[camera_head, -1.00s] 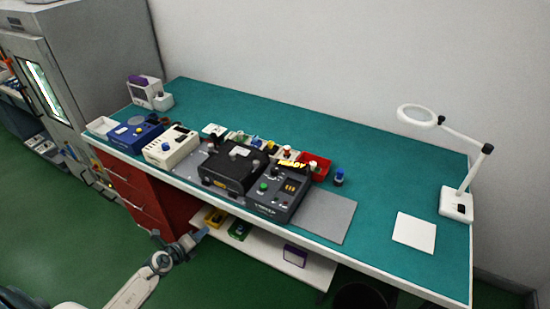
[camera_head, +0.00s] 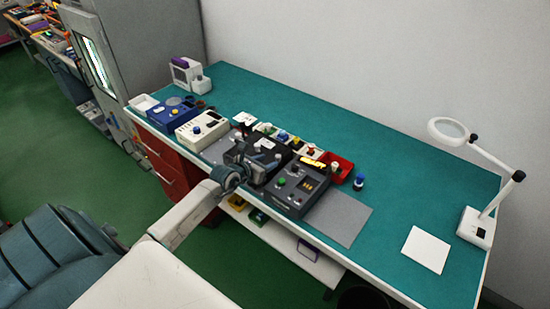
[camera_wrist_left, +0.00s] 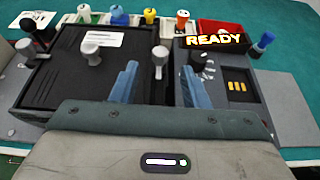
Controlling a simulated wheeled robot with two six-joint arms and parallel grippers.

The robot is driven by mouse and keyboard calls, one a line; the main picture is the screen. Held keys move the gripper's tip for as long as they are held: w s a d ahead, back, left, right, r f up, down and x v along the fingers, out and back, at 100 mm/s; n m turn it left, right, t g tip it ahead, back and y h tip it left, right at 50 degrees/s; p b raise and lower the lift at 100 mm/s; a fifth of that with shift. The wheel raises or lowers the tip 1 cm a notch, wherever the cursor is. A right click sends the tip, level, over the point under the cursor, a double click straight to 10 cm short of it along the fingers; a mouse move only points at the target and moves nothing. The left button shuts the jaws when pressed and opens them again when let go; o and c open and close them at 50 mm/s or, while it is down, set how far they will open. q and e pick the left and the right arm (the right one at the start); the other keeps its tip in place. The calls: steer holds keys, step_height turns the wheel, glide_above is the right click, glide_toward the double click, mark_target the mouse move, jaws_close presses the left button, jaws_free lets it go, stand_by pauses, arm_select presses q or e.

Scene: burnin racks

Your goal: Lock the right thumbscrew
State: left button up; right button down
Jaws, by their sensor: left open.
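The black fixture (camera_wrist_left: 60,85) lies on the bench and also shows in the head view (camera_head: 278,148), partly behind my left gripper. Two pale grey thumbscrews stand on it in the left wrist view: the right thumbscrew (camera_wrist_left: 160,60) near its right side and the left thumbscrew (camera_wrist_left: 91,47). My left gripper (camera_wrist_left: 160,84) is open, its two blue fingers apart and pointing toward the fixture. The right thumbscrew shows between and beyond the fingertips; I see no contact. In the head view my left gripper (camera_head: 262,160) is over the fixture. My right gripper is not in view.
A dark control box (camera_head: 297,192) with a lit READY sign (camera_wrist_left: 215,39) adjoins the fixture's right side. A cream unit (camera_head: 202,130) is to the left. The bench's right part is mostly clear, before the magnifier lamp (camera_head: 476,228).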

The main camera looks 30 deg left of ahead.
mark_target(277, 158)
arm_select(q)
steer(key=shift+p+x, duration=0.3)
steer(key=shift+x, duration=2.3)
steer(key=shift+c, duration=0.4)
